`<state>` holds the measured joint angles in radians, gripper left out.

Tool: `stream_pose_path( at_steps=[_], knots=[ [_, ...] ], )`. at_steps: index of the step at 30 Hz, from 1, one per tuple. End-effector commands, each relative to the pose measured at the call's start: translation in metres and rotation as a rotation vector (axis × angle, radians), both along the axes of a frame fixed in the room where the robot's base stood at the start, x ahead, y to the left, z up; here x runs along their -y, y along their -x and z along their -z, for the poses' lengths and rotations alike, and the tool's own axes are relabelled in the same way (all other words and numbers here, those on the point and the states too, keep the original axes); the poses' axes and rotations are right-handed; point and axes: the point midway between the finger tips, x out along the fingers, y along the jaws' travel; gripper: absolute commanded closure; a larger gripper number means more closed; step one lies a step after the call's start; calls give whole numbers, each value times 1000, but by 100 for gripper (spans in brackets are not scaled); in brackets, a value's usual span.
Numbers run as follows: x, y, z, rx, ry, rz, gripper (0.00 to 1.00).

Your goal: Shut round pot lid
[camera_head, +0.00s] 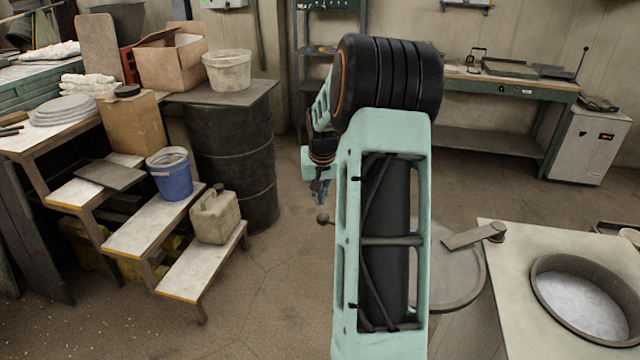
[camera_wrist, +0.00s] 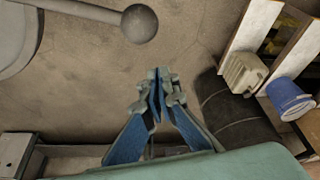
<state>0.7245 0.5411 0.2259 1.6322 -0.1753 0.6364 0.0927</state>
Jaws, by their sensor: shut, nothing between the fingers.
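The round grey pot lid (camera_head: 462,278) is swung out to the left of the pot, lying flat beside the pale top; my arm hides its left part. A flat hinge arm (camera_head: 474,236) links it to that top. The round pot opening (camera_head: 538,294) is uncovered at the lower right. The lid's handle ends in a ball knob (camera_head: 322,218), left of my arm. In the wrist view, the lid edge (camera_wrist: 14,40) is at the upper left, with the handle and knob (camera_wrist: 139,23) at the top. My gripper (camera_head: 320,192) is shut and empty, apart from the knob.
Stepped shelving (camera_head: 150,235) with a blue bucket (camera_head: 169,174) and a canister (camera_head: 215,217) stands on the left. A black drum (camera_head: 232,160) is behind it. A workbench (camera_head: 500,85) and a white cabinet (camera_head: 588,147) line the back wall. Floor between is clear.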

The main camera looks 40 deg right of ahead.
Motion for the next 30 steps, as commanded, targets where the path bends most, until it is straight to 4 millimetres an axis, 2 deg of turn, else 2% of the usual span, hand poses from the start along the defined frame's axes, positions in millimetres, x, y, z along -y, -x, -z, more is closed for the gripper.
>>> stream_pose_path(
  at_steps=[3,9,30],
  knots=[
    [-7,13,-2,2,3,1,100],
    [-14,25,2,2,4,0,100],
    [-21,27,2,3,3,-18,100]
  ],
)
